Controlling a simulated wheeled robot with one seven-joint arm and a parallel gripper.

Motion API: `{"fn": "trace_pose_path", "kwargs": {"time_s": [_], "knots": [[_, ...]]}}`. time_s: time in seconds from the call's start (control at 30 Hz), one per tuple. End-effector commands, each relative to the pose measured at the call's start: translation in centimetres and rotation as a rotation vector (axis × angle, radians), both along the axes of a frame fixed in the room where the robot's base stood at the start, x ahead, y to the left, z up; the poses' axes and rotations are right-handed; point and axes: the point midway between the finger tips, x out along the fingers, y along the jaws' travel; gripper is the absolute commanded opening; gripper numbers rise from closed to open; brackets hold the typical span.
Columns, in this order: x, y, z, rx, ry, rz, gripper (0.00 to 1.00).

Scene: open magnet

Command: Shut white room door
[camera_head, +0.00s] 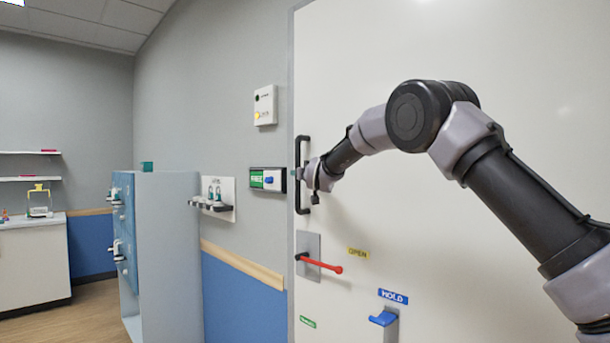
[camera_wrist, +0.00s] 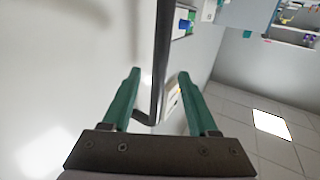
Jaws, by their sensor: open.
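The white room door (camera_head: 450,40) fills the right half of the head view. Its left edge runs beside the grey wall; I cannot tell whether it is flush with the frame or slightly ajar. A black vertical bar handle (camera_head: 298,160) is mounted near that edge. My gripper (camera_head: 311,178) is at the handle, partly hidden by my wrist. In the wrist view my gripper (camera_wrist: 159,75) has its green fingers apart, with the dark handle bar (camera_wrist: 162,50) running between them. I cannot tell whether either finger touches the bar.
A blue hook (camera_head: 383,318) is under the HOLD label. The wall left of the door carries a green-marked switch box (camera_head: 267,180). A pale cabinet (camera_head: 170,250) stands further left.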

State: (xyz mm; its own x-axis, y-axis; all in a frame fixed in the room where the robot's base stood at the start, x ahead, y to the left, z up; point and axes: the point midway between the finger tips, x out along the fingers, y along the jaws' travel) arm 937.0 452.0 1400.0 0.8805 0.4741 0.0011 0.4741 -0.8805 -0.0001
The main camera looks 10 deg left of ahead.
Motion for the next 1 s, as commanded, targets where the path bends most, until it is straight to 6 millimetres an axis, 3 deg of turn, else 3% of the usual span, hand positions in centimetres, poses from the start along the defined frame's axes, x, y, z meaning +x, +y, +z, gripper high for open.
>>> {"fn": "trace_pose_path", "kwargs": {"time_s": [0.13,0.33,1.0], "knots": [[-2.3,-1.2,0.1,0.000,0.001,0.001,0.59],[-4.0,-2.1,0.0,0.000,0.000,0.000,0.59],[-4.3,-2.3,0.0,0.000,-0.001,0.000,0.59]]}}
